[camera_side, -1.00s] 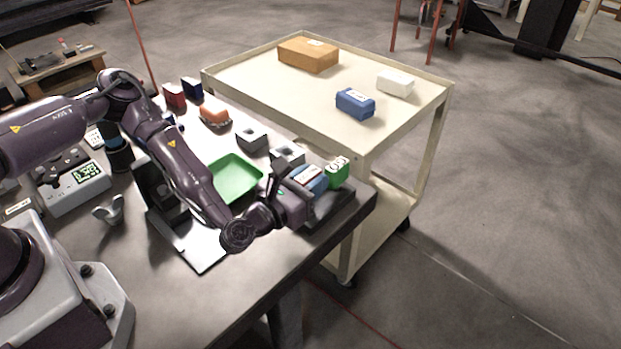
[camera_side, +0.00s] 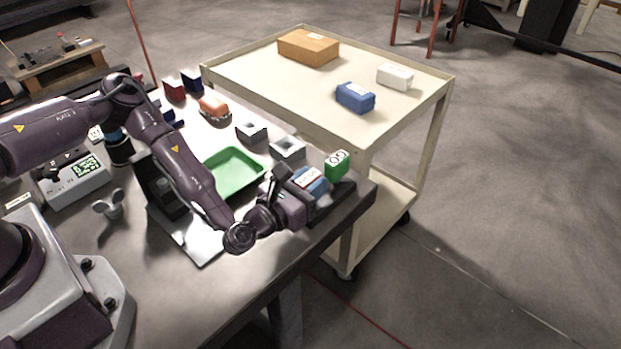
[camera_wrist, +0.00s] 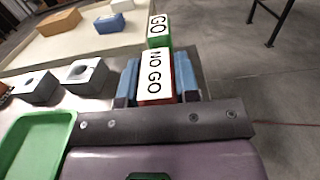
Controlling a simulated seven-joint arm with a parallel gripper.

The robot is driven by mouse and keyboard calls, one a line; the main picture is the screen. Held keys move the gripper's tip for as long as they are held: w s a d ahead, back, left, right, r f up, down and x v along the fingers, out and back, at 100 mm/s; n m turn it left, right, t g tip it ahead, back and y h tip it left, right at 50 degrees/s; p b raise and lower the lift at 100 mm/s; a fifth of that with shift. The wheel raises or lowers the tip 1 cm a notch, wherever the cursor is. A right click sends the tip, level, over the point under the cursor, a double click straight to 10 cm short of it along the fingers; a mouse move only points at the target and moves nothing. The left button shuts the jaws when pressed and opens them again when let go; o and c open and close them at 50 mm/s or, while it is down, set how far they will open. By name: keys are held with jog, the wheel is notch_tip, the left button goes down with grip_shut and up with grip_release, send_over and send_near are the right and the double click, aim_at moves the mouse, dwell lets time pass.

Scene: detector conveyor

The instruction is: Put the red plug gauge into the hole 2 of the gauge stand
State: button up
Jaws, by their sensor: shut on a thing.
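The red plug gauge (camera_wrist: 157,79) is between the blue fingers of my gripper (camera_wrist: 156,83); its white label reads NO GO. In the side view the gripper (camera_side: 311,183) holds the red gauge (camera_side: 307,178) over the dark stand (camera_side: 352,197) at the table's far right corner. A green gauge (camera_side: 336,165) marked GO stands just beyond it, and also shows in the wrist view (camera_wrist: 158,32). The fingers hide the hole under the red gauge, and I cannot tell whether its lower end is inside.
Two grey blocks with holes (camera_side: 251,132) (camera_side: 288,149) stand behind the green tray (camera_side: 262,174). A dark holder (camera_side: 163,190) stands left of the tray. A cream cart (camera_side: 425,105) carrying boxes stands past the table edge. Open floor lies to the right.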

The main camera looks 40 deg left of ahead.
jog(key=shift+f, duration=0.35)
jog(key=o, duration=1)
jog(key=s, duration=1.3)
